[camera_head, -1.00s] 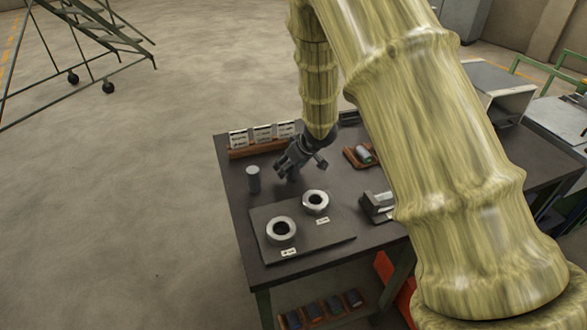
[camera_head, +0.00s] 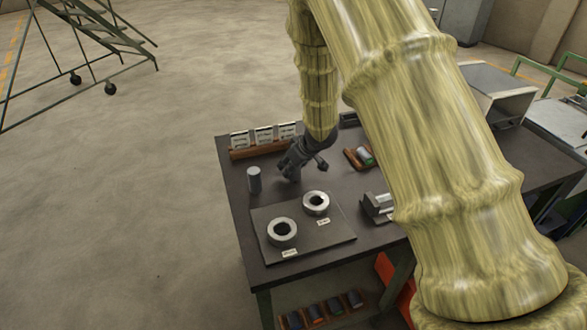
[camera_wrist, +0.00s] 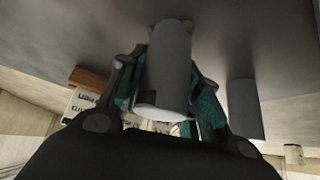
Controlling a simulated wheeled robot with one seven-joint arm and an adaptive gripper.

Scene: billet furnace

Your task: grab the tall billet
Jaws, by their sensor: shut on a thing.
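My gripper (camera_head: 304,169) is low over the back of the dark bench, to the right of a grey upright billet (camera_head: 254,180). In the wrist view my gripper (camera_wrist: 166,100) has its teal-padded fingers on both sides of another grey cylindrical billet (camera_wrist: 170,62) and is shut on it. In the head view the fingers mostly hide this held billet. The free billet stands apart and also shows at the right of the wrist view (camera_wrist: 243,108). I cannot tell for sure which of the two is taller.
A dark plate (camera_head: 326,241) with two metal rings (camera_head: 282,232) lies in front on the bench (camera_head: 240,228). A wooden rack with white cards (camera_head: 264,141) stands behind. A small tray (camera_head: 352,159) with a cylinder and a metal block (camera_head: 377,206) are to the right.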

